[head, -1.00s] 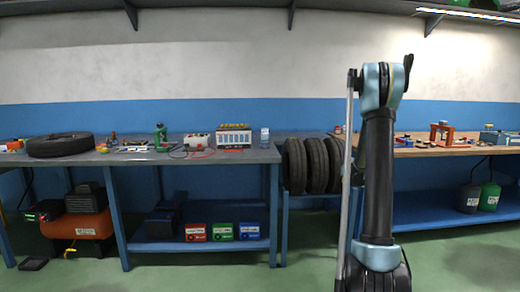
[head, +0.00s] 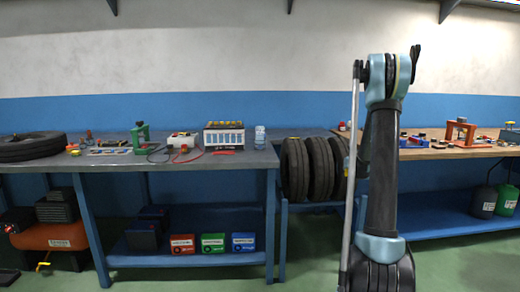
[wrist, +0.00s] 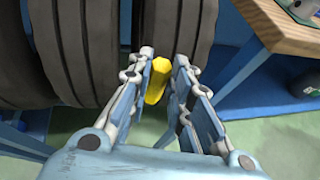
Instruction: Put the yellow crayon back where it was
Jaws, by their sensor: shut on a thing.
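The yellow crayon (wrist: 158,80) shows in the wrist view as a yellow piece between the two fingers of my gripper (wrist: 166,64). My gripper is shut on it; the finger pads partly hide it. Behind it in the wrist view are dark tyres (wrist: 88,50).
Several tyres (head: 318,168) stand in a rack between the grey-topped left bench (head: 215,160) and the wooden-topped right bench (head: 475,150). The left bench holds a battery (head: 224,138), a bottle (head: 260,136) and a lying tyre (head: 30,147). Green floor is open in front.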

